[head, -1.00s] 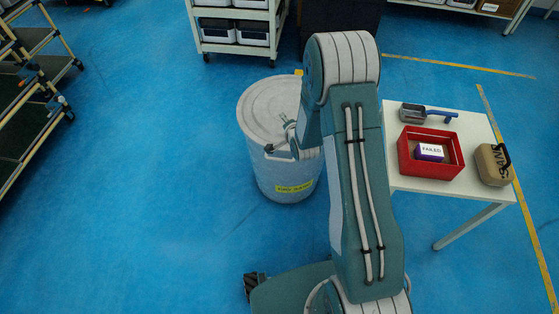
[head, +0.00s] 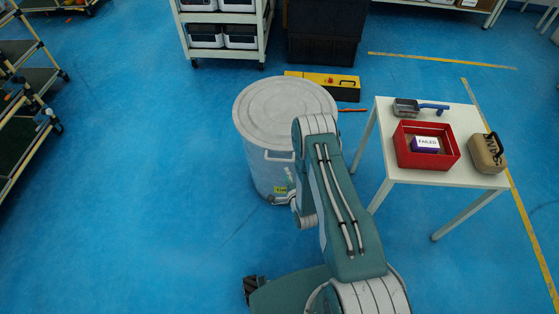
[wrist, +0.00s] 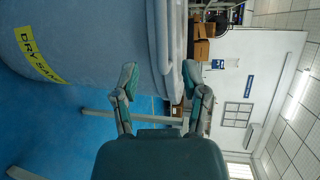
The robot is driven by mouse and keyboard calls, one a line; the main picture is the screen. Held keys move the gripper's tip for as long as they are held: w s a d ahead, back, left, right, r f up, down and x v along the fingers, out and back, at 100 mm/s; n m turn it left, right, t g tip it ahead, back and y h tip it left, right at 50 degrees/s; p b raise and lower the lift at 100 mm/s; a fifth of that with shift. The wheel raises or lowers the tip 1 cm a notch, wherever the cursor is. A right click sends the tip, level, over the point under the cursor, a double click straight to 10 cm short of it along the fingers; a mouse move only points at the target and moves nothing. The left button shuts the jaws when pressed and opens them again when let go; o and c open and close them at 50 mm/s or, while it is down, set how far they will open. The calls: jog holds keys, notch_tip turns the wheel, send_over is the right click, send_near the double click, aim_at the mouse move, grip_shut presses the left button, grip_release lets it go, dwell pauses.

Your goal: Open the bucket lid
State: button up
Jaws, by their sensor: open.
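The grey bucket (head: 262,168) stands upright on the floor left of my arm, with its round lid (head: 284,105) lying flat on top. A pale side handle (head: 277,157) shows below the rim. In the wrist view, the bucket (wrist: 95,35) fills the upper left, turned sideways, with a yellow "DRY SAND" label (wrist: 38,55). My gripper (wrist: 160,76) is open and empty. Its fingers are spread in front of the bucket's rim side; I cannot tell whether they touch it. In the head view, my gripper is low at the bucket's front, partly hidden by my arm.
A white table (head: 385,187) at right holds a red bin (head: 408,158) with a "FAILED" box, a scoop (head: 407,108) and a tan case (head: 487,153). Shelving stands behind and left.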

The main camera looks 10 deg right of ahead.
aim_at(280, 161)
jog(key=x, duration=0.9)
grip_shut()
